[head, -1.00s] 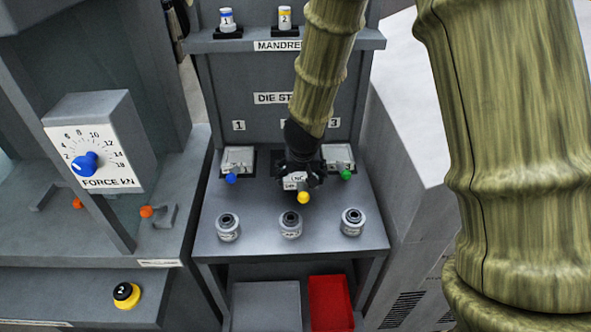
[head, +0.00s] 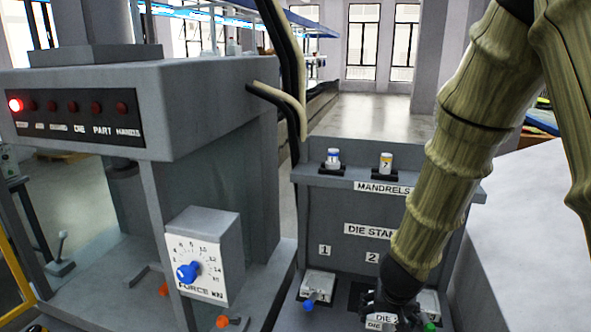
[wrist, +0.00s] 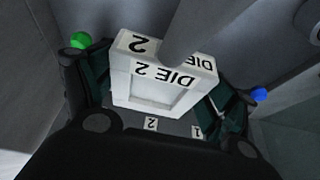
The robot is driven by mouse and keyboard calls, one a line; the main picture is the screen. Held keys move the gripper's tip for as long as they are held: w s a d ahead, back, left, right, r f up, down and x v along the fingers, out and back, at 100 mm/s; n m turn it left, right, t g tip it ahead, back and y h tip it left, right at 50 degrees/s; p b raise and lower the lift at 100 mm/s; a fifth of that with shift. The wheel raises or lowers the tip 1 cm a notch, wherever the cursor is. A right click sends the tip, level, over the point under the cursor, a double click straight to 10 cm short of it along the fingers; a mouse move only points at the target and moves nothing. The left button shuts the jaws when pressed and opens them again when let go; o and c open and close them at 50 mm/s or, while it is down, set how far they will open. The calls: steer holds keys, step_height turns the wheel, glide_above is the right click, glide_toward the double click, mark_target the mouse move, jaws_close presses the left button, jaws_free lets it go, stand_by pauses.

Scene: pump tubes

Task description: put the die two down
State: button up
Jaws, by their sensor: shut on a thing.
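Die two (wrist: 172,77) is a pale block marked "DIE 2", with a grey rod running across it in the wrist view. My gripper (wrist: 158,90) is shut on it, with dark fingers on both sides. In the head view my gripper (head: 392,308) is at the bottom edge, in front of the die stand (head: 341,262) below its number 2. I cannot tell whether the die touches the stand.
Die one with a blue knob (head: 309,304) stands on the left, and a die with a green knob (head: 429,327) on the right, both close to my gripper. Two mandrels stand on the shelf above. The press with its force dial (head: 198,262) is on the left.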

steer(key=shift+r+p, duration=0.45)
steer(key=shift+r, duration=0.35)
steer(key=a+f+n+b, duration=0.1)
steer(key=f+b, duration=0.1)
steer(key=a+f+b, duration=0.1)
steer(key=f, duration=0.1)
steer(key=a+f+n+y+b, duration=0.1)
steer(key=f+b, duration=0.1)
steer(key=f, duration=0.1)
steer(key=shift+w+a+f+n+b, duration=0.1)
steer(key=shift+w+a+n+b, duration=0.1)
steer(key=shift+a+n+b, duration=0.15)
steer(key=shift+w+a+f+n+b, duration=0.1)
steer(key=shift+a+f+n+b, duration=0.2)
steer(key=shift+a+f, duration=0.15)
steer(key=w+r+p, duration=0.1)
steer(key=p, duration=0.2)
steer(key=w+r+p, duration=0.1)
steer(key=r+p, duration=0.1)
steer(key=p, duration=0.2)
steer(key=r+p, duration=0.1)
steer(key=p, duration=0.2)
steer(key=shift+w+r+p, duration=0.3)
steer(key=shift+w+p, duration=0.05)
steer(key=shift+w, duration=0.05)
